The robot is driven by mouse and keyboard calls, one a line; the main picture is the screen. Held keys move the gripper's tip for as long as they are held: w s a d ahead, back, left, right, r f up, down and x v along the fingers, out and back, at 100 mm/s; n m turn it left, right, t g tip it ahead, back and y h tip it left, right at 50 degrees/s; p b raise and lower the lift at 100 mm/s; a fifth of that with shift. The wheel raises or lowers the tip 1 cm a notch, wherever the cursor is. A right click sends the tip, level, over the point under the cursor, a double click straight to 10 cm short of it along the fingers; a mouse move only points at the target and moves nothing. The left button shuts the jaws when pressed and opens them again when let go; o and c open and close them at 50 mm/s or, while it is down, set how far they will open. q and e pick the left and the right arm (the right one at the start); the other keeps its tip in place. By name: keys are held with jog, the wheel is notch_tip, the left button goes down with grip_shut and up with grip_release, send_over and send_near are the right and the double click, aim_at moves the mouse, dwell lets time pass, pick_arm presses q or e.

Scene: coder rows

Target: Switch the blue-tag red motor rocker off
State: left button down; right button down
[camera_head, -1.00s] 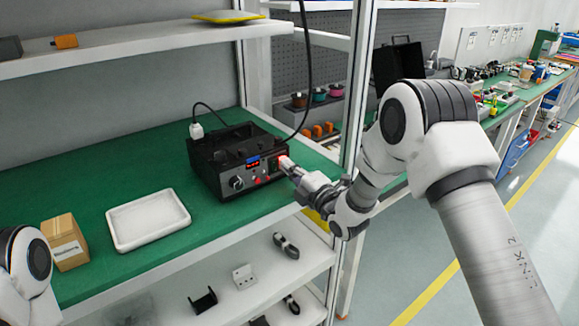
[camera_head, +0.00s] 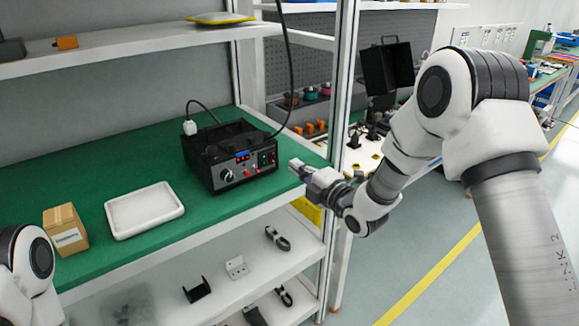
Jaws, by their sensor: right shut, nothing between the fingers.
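The black coder box (camera_head: 230,152) stands on the green bench, its front panel facing me. The panel has a blue display (camera_head: 243,155), a dial at its lower left and small red controls along the bottom. A dark switch block (camera_head: 267,158) with small red and green marks is at the panel's right end. The blue tag and the rocker's position are too small to tell. My right gripper (camera_head: 292,163) is shut and empty, just right of the switch block and apart from the panel. My left gripper is out of view; only part of my left arm shows at lower left.
A white tray (camera_head: 145,211) and a cardboard box (camera_head: 65,230) lie left of the coder box. A white upright post (camera_head: 343,110) stands close behind my right gripper. A black cable rises from the coder box. The green bench (camera_head: 120,165) behind the tray is clear.

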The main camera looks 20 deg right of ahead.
jog(key=v, duration=0.4)
jog(key=shift+s+d+r, duration=0.1)
jog(key=shift+s+r, duration=0.2)
jog(key=shift+r, duration=0.05)
jog(key=shift+s, duration=0.1)
